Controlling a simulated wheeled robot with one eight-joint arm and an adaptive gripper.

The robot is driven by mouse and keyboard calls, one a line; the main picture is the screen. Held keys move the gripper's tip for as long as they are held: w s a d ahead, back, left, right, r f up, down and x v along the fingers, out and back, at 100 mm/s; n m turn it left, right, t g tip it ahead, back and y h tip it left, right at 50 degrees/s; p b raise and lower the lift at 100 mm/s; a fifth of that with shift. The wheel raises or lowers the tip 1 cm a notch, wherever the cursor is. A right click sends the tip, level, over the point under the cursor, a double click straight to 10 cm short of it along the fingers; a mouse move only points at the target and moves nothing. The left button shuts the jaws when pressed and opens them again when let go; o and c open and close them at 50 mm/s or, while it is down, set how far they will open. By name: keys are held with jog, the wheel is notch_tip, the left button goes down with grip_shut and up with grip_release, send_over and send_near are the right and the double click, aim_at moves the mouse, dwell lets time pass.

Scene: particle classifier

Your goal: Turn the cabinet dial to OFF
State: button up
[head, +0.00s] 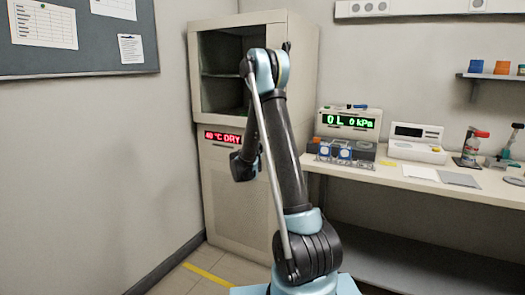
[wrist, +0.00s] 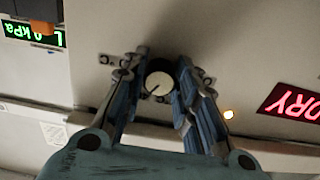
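The cabinet (head: 225,215) stands in the back corner, with an open dark upper compartment and a red display (head: 223,137) reading 40 °C DRY. In the wrist view, which looks upside down, part of this display (wrist: 292,104) is at the right. The dial (wrist: 159,84) is a round pale knob with a dark rim; its dark pointer line slants to the lower left. My gripper (wrist: 162,68) is open, with one blue finger on each side of the dial and gaps visible beside it. Its depth against the dial is unclear. In the head view my arm hides the dial.
Right of the cabinet, a bench (head: 430,184) carries a device with a green kPa display (head: 347,121), a white instrument (head: 416,143) and bottles (head: 475,148). The floor left of the cabinet is clear.

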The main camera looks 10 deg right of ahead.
jog(key=shift+c, duration=0.9)
jog(key=n, duration=1.8)
jog(key=shift+a+r, duration=0.1)
jog(key=n, duration=0.3)
jog(key=shift+n, duration=1.3)
jog(key=shift+d, duration=0.2)
